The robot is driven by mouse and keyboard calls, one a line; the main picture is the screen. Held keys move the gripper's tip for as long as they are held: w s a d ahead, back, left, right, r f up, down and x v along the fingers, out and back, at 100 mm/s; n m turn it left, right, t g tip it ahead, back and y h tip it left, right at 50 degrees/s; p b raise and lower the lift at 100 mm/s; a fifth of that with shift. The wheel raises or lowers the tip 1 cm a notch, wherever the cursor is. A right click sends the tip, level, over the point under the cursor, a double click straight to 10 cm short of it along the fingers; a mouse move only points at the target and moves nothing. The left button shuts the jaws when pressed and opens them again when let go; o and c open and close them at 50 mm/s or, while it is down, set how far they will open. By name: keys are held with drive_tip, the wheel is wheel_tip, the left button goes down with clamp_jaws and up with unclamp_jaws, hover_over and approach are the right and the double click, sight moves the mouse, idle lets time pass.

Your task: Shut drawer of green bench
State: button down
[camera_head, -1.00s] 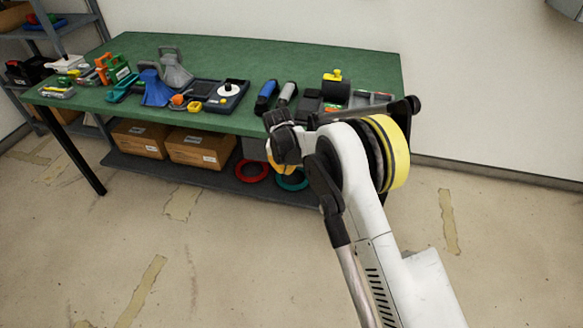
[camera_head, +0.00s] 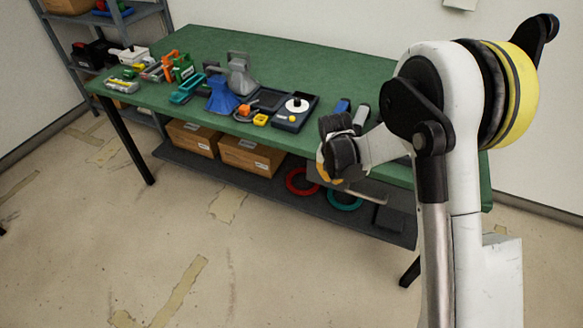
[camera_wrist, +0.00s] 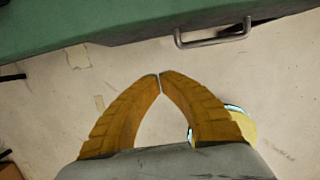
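The green bench (camera_head: 300,58) stands against the wall, with its long front edge facing me. A grey drawer with a metal bar handle (camera_head: 366,194) sits under the right part of its top, partly hidden by my arm. The handle (camera_wrist: 212,38) also shows at the top of the wrist view, beside the green bench (camera_wrist: 95,20). How far the drawer is out is hard to tell. My gripper (camera_wrist: 159,76) has its two orange fingers meeting at the tips, with nothing between them. It is apart from the handle in the wrist view. In the head view my wrist hides most of it.
Cardboard boxes (camera_head: 251,156), a red ring (camera_head: 301,181) and a teal ring (camera_head: 345,200) are on the lower shelf. A grey shelving unit (camera_head: 150,12) stands behind left. The floor in front is clear.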

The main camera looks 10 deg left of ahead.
drive_tip(key=b, duration=0.5)
approach(336, 186)
drive_tip(key=s+f, duration=0.4)
drive_tip(key=f, duration=0.1)
drive_tip(key=w, duration=0.1)
drive_tip(key=w+b, duration=0.1)
drive_tip(key=w, duration=0.1)
drive_tip(key=shift+d+f, duration=0.1)
drive_tip(key=shift+f, duration=0.1)
drive_tip(key=shift+w+d+r, duration=0.1)
drive_tip(key=shift+w+r, duration=0.05)
drive_tip(key=shift+w, duration=0.25)
drive_tip(key=shift+w+d, duration=0.2)
drive_tip(key=shift+w, duration=0.4)
drive_tip(key=shift+w+d, duration=0.2)
drive_tip(key=shift+w, duration=0.4)
drive_tip(key=shift+r, duration=0.1)
